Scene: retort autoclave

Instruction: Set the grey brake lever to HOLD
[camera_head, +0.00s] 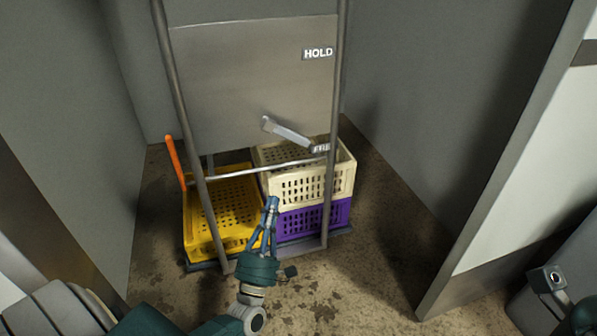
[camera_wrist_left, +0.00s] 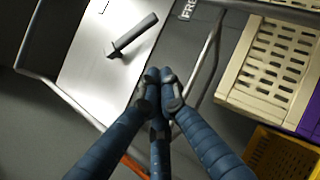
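The grey brake lever (camera_head: 290,133) is on the metal panel (camera_head: 235,85) of a trolley. It slants down to the right, its lower end beside the FREE label (camera_head: 321,148). The HOLD label (camera_head: 318,53) is higher up on the panel's right side. My left gripper (camera_head: 271,201) is below the lever and apart from it, in front of the crates. In the left wrist view the lever (camera_wrist_left: 133,35) lies beyond the fingertips (camera_wrist_left: 159,76), which are together with nothing between them. The FREE label (camera_wrist_left: 187,9) shows partly at the top edge.
The trolley's tube frame (camera_head: 185,110) stands around the panel. A yellow crate (camera_head: 205,235) and a cream crate (camera_head: 345,178) on a purple crate (camera_head: 342,213) sit low on it. An orange bar (camera_head: 174,160) rises at left. Grey walls flank it closely; stained floor (camera_head: 370,270) is open at right.

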